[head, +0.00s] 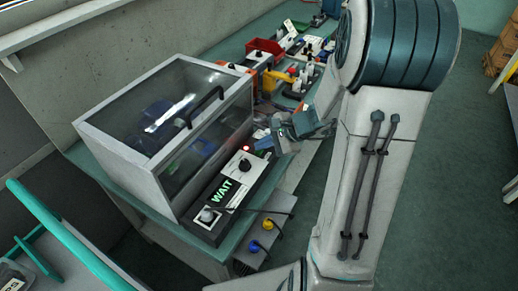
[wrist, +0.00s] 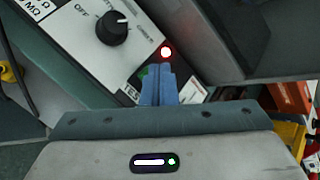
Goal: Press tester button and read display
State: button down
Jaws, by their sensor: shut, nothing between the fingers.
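The tester (head: 232,195) is a dark and light panel along the front of a clear-lidded box. Its display (head: 223,190) reads WAIT in green letters. A red lamp (wrist: 165,52) is lit on its panel. My gripper (wrist: 157,68) is shut and empty, its blue fingers pointing at the panel just below the lamp. A bit of a green button (wrist: 145,72) shows beside the fingertips, mostly hidden by them, over a label starting "TES". I cannot tell whether the fingertips touch it. In the head view, my gripper (head: 257,149) is at the panel's far end.
The box (head: 150,135) with a black handle stands right behind the panel. A black knob (wrist: 115,28) is near my fingers. A grey unit with yellow and blue plugs (head: 262,236) sits in front. A red bin (head: 264,50) and small parts fill the bench's far end.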

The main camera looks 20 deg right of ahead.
aim_at(263, 154)
jog(key=shift+r+p, duration=0.35)
jog(key=shift+r, duration=0.4)
notch_tip(263, 154, up, 5)
jog(key=p, duration=0.3)
jog(key=shift+p, duration=0.3)
dwell(0.5)
jog(key=s+r+n+g+h, duration=0.1)
jog(key=s+r+n+h, duration=0.3)
jog(key=s+n, duration=0.3)
jog(key=s+a+r+n+g+h, duration=0.1)
jog(key=s+r+n+h, duration=0.2)
jog(key=s+r+n, duration=0.2)
jog(key=s+n, duration=0.3)
jog(key=s, duration=0.3)
jog(key=shift+n+h, duration=0.3)
jog(key=shift+h, duration=0.1)
